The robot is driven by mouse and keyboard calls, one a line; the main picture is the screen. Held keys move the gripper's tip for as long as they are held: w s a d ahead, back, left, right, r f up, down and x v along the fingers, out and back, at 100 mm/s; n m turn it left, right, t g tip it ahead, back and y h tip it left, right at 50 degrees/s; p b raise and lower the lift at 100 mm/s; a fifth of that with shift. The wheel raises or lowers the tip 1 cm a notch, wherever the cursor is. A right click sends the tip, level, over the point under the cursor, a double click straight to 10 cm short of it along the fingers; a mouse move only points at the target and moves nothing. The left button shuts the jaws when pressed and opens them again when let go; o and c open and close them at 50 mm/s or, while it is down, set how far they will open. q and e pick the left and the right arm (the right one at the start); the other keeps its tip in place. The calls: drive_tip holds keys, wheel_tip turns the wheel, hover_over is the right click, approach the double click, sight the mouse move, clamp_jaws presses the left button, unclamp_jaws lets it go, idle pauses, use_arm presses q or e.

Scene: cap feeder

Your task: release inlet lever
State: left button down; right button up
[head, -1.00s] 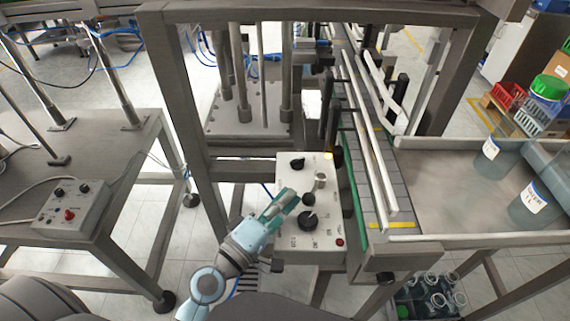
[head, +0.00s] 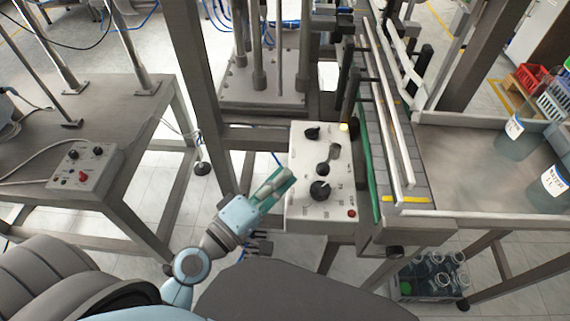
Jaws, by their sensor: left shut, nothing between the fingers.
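A white control panel (head: 297,213) stands left of the conveyor. A small grey metal lever (head: 334,148) sticks up from its middle, just above a small black knob (head: 323,169); I take it to be the inlet lever, as I cannot read the labels. My left gripper (head: 289,177) has its teal and grey fingers shut and empty. Its tips are at the panel's left edge, left of the lever and apart from it. My right gripper is not in view.
The panel also has a black knob (head: 312,133) at the top, a large black dial (head: 320,191), a lit yellow lamp (head: 343,128) and a red button (head: 351,213). The conveyor (head: 408,150) runs along its right side. A steel frame post (head: 192,80) stands left of it.

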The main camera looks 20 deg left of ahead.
use_arm(q)
drive_tip(key=s, duration=0.1)
drive_tip(key=s+d+b, duration=0.1)
drive_tip(key=s, duration=0.1)
drive_tip(key=s+d+b, duration=0.1)
drive_tip(key=s, duration=0.1)
drive_tip(key=shift+s+d+f, duration=0.1)
drive_tip(key=shift+d+f, duration=0.05)
drive_tip(key=shift+d, duration=0.05)
